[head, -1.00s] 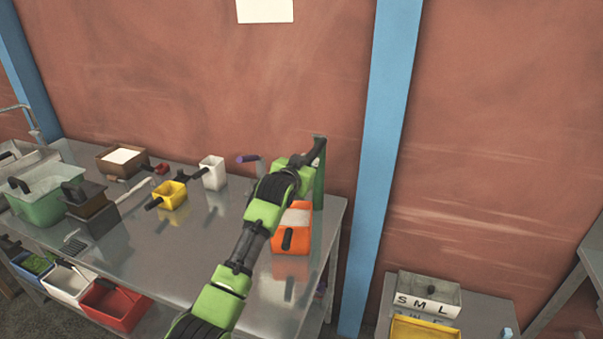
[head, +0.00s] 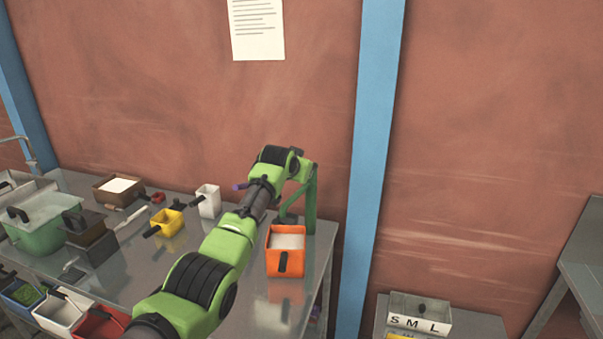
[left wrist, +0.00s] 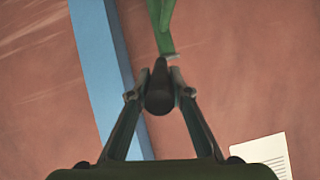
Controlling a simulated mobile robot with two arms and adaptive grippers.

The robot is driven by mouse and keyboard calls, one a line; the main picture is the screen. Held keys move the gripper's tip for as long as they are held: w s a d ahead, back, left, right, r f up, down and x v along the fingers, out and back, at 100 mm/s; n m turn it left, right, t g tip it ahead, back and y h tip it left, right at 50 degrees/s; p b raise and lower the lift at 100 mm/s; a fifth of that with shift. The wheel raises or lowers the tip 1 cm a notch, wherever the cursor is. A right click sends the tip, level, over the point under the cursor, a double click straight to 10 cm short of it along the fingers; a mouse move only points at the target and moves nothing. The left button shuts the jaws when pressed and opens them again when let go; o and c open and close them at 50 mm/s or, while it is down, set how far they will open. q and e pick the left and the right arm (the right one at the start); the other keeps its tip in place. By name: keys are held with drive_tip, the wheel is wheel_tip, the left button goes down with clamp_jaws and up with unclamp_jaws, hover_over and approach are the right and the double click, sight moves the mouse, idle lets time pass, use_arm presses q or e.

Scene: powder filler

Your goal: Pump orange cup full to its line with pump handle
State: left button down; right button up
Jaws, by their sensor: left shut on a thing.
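The orange cup (head: 285,262) stands upright on the metal table, at the foot of the green pump post (head: 311,200), with its dark handle facing me. It holds white powder (head: 287,241); I cannot make out its fill line. My left gripper (left wrist: 160,95) is shut on the dark pump handle (left wrist: 160,88), whose end sits between the fingers in the left wrist view. In the head view my left arm reaches up to the top of the post and largely hides the gripper and handle. My right gripper is not in view.
A white cup (head: 208,202) and a yellow cup (head: 167,222) stand left of my arm. A green tub (head: 40,235), a brown box (head: 117,190) and dark containers fill the table's left. A blue wall post (head: 372,150) rises behind the table's right end.

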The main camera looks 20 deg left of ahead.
use_arm(q)
drive_tip(key=shift+w+r, duration=0.1)
drive_tip(key=shift+r, duration=0.2)
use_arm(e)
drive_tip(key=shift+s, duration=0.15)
use_arm(q)
drive_tip(key=c, duration=1.8)
unclamp_jaws()
drive_tip(key=shift+c, duration=0.2)
drive_tip(key=shift+f, duration=0.15)
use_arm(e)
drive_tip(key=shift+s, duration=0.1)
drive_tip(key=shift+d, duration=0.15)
use_arm(q)
drive_tip(key=shift+v, duration=1)
drive_tip(key=v, duration=1)
